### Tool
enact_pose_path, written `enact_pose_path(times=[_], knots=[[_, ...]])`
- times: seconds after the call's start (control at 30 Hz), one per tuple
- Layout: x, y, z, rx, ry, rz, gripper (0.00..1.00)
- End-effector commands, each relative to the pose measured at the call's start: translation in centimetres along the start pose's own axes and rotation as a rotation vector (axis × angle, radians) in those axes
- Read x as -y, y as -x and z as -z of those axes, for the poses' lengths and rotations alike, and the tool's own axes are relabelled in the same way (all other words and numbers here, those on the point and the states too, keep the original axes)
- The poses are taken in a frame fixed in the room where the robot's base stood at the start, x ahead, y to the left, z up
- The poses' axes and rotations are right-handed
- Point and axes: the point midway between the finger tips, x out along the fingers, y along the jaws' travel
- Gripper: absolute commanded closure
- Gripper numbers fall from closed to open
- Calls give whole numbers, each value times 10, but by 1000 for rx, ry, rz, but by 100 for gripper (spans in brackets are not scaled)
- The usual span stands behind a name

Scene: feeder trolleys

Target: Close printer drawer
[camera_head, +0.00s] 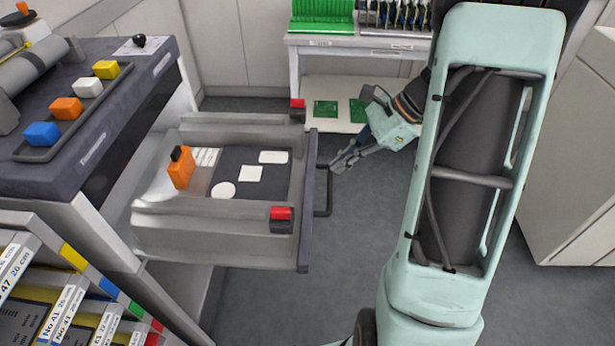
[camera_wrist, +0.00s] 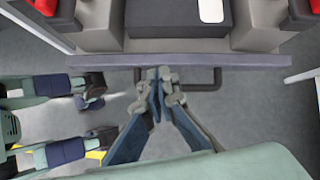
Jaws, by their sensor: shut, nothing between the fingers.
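The printer drawer (camera_head: 308,205) stands pulled out to the right from the printer cabinet (camera_head: 120,165) in the head view. It holds an orange block (camera_head: 180,170) and several white pieces. A dark bar handle (camera_head: 327,190) sits on its front panel; the handle also shows in the wrist view (camera_wrist: 205,87). My gripper (camera_head: 338,168) is at the front panel, near the handle's far end. In the wrist view my gripper (camera_wrist: 158,76) has its fingertips together, just below the front panel edge, between the handle's two ends. Whether it touches the panel cannot be told.
Red latches (camera_head: 281,213) sit on the drawer rails. A trolley (camera_head: 345,90) with green boards stands behind. A white cabinet (camera_head: 575,150) is at the right. A shelf of labelled reels (camera_head: 60,300) is at the lower left.

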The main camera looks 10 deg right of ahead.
Motion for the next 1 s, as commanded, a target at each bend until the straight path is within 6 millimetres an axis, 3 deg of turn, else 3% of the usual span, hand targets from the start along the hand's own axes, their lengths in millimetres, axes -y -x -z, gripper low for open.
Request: enact_pose_path(times=[0.13, 0.37, 0.8, 1.0], knots=[[6, 0, 10, 93, -185, 45, 100], [10, -9, 10, 128, -249, 55, 100], [14, -97, 0, 126, -245, 52, 100], [22, -115, -21, 124, -242, 55, 100]])
